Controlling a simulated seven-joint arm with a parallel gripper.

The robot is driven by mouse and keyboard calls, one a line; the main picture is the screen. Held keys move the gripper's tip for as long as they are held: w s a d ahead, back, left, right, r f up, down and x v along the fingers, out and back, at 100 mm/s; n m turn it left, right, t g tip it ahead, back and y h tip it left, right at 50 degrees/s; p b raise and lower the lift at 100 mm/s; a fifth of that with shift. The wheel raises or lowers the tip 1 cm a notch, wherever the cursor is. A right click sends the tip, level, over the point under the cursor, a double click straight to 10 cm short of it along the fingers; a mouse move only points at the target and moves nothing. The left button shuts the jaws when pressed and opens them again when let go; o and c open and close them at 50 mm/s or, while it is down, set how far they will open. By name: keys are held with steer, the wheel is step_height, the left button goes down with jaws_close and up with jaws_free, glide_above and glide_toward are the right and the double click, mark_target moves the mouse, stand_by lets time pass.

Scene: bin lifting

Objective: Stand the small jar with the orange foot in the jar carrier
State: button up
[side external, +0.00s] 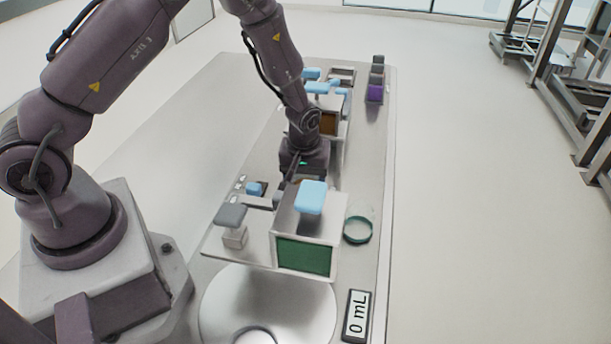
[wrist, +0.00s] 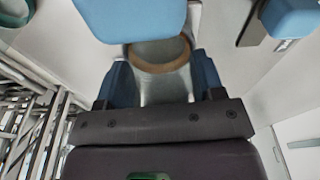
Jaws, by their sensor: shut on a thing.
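In the wrist view my gripper (wrist: 160,85) is shut on a small clear jar with an orange-brown ring foot (wrist: 160,66). The jar sits between the blue fingertips, its ring facing away from the palm. In the side view my gripper (side external: 292,182) is low behind a white box with a green front (side external: 305,256), and the held jar is hidden there. I cannot tell for sure which thing is the jar carrier. A clear round vessel with a green ring (side external: 357,229) stands right of the green-fronted box.
A light-blue block (side external: 311,197) tops the green-fronted box, close to my gripper. A grey-topped piece (side external: 232,220) stands at left. Farther back are a brown-fronted box (side external: 328,122) and a purple-fronted piece (side external: 375,93). A round plate (side external: 225,310) and a "0 mL" display (side external: 356,316) are in front.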

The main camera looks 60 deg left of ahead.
stand_by(0.3)
steer(key=o, duration=1.2)
steer(key=shift+r, duration=3.95)
steer(key=s+d+r+m+t, duration=0.2)
steer(key=s+r+m, duration=0.3)
steer(key=s+r, duration=0.5)
steer(key=s+d+r+m+t+h, duration=0.1)
steer(key=s+r+m, duration=0.3)
steer(key=s+r, duration=0.6)
step_height(320, 180, up, 3)
steer(key=shift+s+d+r+m+t, duration=0.2)
steer(key=shift+d+m+t, duration=0.25)
steer(key=shift+t, duration=0.25)
